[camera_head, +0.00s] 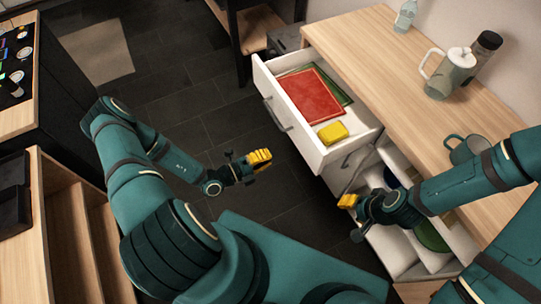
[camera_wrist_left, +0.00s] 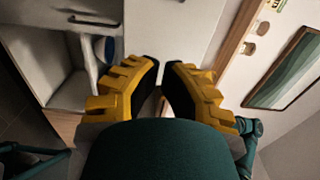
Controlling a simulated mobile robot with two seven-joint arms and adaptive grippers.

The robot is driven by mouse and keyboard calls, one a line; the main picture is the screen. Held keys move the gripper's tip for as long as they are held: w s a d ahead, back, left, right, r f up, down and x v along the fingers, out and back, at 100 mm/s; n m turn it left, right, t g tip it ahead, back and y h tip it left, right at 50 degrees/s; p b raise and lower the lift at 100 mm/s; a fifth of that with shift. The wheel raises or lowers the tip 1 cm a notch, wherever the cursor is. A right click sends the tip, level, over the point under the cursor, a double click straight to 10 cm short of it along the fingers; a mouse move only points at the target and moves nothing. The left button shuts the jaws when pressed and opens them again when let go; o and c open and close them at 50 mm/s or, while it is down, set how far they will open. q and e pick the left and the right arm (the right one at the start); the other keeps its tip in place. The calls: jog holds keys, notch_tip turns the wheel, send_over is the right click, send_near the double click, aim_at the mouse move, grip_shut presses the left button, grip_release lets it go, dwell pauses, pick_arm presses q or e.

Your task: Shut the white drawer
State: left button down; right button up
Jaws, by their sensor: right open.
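The white drawer (camera_head: 275,92) is pulled out from under the wooden counter in the head view. It holds a red flat item (camera_head: 308,97), a green one (camera_head: 338,88) partly beneath it, and a yellow block (camera_head: 333,132). My left gripper (camera_head: 262,160) is left of the drawer's front, apart from its handle (camera_head: 280,116). In the left wrist view its yellow fingers (camera_wrist_left: 162,72) have a gap with nothing held between them. My right gripper (camera_head: 347,201) is open and empty, below the drawer's near corner and beside a lower pulled-out compartment.
The lower compartment (camera_head: 398,252) is open and holds dishes, partly hidden by my right arm. On the counter (camera_head: 385,75) stand a pitcher (camera_head: 452,72), a dark bottle (camera_head: 486,45), a mug (camera_head: 465,149) and a clear bottle (camera_head: 405,16). Dark floor (camera_head: 215,120) left of the drawer is clear.

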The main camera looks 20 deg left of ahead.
aim_at(301, 143)
pick_arm(q)
jog(key=b+x, duration=0.1)
jog(key=x, duration=1)
jog(key=shift+d, duration=0.15)
pick_arm(e)
jog(key=shift+s+f, duration=0.15)
jog(key=shift+f, duration=0.3)
pick_arm(q)
jog(key=shift+w+d, duration=0.1)
pick_arm(e)
jog(key=shift+d, duration=0.1)
